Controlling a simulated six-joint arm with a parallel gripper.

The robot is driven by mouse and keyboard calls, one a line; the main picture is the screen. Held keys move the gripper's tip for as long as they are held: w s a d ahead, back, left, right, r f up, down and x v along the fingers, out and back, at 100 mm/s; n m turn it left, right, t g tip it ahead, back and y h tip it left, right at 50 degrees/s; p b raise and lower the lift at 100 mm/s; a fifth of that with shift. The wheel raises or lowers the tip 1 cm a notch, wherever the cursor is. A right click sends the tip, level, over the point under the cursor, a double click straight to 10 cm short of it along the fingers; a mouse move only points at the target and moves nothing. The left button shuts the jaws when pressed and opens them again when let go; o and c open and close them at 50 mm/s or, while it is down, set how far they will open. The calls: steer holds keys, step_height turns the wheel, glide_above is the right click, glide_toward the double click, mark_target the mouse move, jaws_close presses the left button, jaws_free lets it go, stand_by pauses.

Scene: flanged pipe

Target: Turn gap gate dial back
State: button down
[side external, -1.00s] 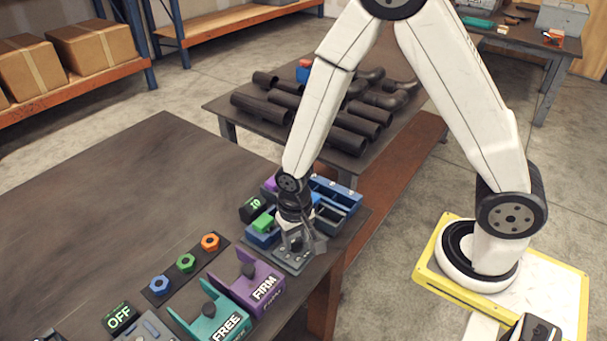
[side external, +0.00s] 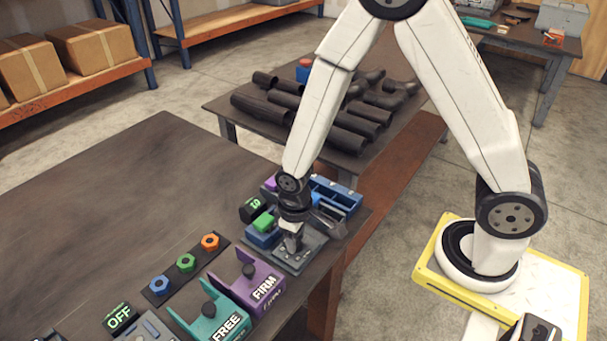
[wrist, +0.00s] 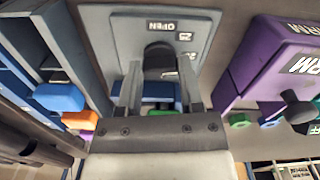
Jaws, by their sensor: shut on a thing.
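The gap gate dial shows in the wrist view as a dark knob (wrist: 158,56) on a grey plate (wrist: 118,38) marked "OPEN" and "25". My gripper (wrist: 160,88) is shut on the knob, one finger on each side of it. In the side external view my gripper (side external: 292,246) points down onto the grey plate (side external: 296,264) near the table's edge. The knob is hidden there by the fingers. The exact dial setting cannot be read.
A purple FIRM block (side external: 262,287) and a teal FREE block (side external: 222,318) stand left of the plate. The dark table (side external: 120,200) is clear at far left.

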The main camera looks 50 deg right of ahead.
steer(key=shift+c, duration=1.2)
jaws_free()
steer(key=shift+r, duration=0.25)
steer(key=shift+r, duration=3.7)
